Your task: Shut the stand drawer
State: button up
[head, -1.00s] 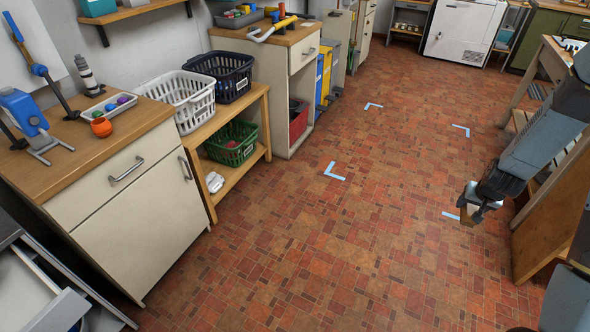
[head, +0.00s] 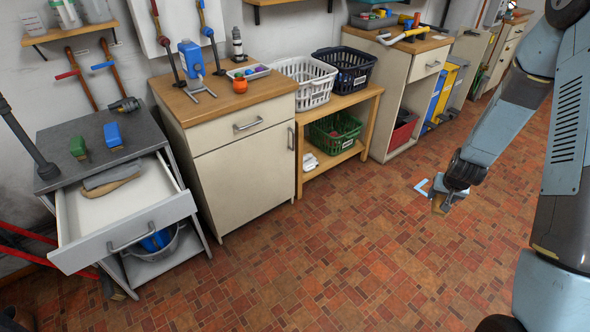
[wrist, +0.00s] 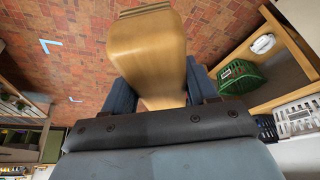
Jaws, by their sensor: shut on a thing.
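The stand drawer (head: 135,230) is pulled well out of the grey stand (head: 62,132) at the left of the head view. Its grey front has a bar handle. A grey tool with a tan handle (head: 108,190) lies inside. My gripper (head: 446,202) is at the right of the head view, above the open floor and well away from the drawer. In the wrist view my gripper (wrist: 163,88) is shut on a tan, wood-coloured block (wrist: 148,45) with rounded edges. The block's lower end is hidden between the fingers.
A cream cabinet (head: 240,175) stands just right of the stand, then a wooden shelf unit (head: 345,105) with baskets. A metal pot (head: 160,255) sits under the drawer. Red bars (head: 30,235) lean left of the stand. The tiled floor (head: 330,265) in front is clear.

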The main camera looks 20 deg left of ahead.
aim_at(90, 230)
jog(key=z, duration=1.05)
jog(key=i, duration=0.15)
jog(key=u, duration=2.05)
